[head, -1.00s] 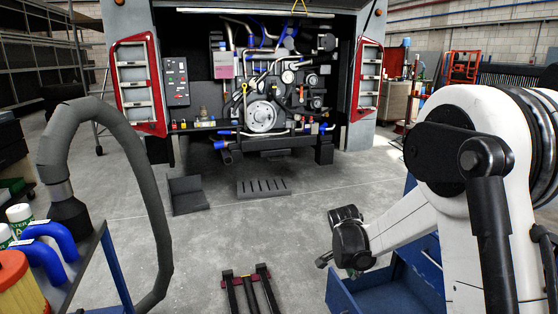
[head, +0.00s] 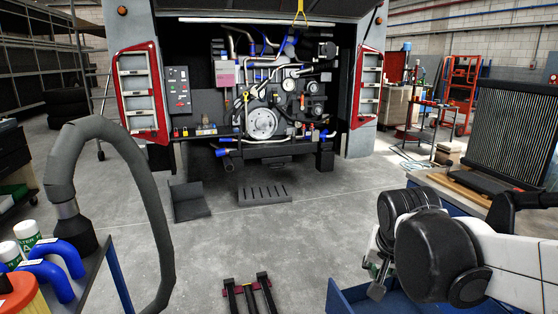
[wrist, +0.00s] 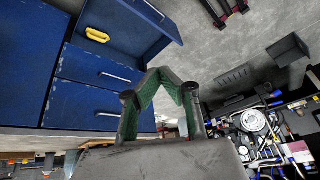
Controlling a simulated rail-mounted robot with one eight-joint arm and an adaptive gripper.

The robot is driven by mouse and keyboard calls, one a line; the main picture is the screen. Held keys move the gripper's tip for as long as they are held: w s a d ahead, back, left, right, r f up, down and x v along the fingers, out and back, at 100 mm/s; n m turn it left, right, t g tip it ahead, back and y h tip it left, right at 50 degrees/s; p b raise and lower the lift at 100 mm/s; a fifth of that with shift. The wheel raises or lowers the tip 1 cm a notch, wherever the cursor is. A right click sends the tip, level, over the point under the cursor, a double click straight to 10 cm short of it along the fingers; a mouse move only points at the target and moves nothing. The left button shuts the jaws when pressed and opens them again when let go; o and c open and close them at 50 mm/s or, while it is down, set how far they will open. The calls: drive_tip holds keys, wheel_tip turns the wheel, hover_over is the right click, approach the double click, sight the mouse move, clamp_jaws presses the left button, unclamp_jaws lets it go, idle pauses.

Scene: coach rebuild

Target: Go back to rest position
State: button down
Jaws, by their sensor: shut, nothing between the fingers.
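My gripper (head: 376,288) is at the lower right in the head view, in front of my folded white arm. It hangs above the open drawer of the blue cabinet (head: 345,296). In the wrist view the green-padded fingers (wrist: 164,74) come together at their tips with nothing between them. The drawer (wrist: 126,32) shows open in the wrist view, and a yellow object (wrist: 97,35) lies in it, apart from the fingers.
The open engine bay (head: 265,110) stands at the back. A trolley (head: 92,262) with blue hoses and a grey duct (head: 160,230) is at left. A radiator (head: 515,130) stands at right. Black-and-red floor rails (head: 248,292) lie front centre.

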drive_tip(key=s+a+r+n+t+y+p, duration=0.1)
drive_tip(key=s+r+n+t+p, duration=0.1)
drive_tip(key=s, duration=1.1)
drive_tip(key=shift+s+a+r+n+p, duration=0.2)
drive_tip(key=shift+s+r+n+p, duration=0.3)
drive_tip(key=shift+r+n, duration=0.7)
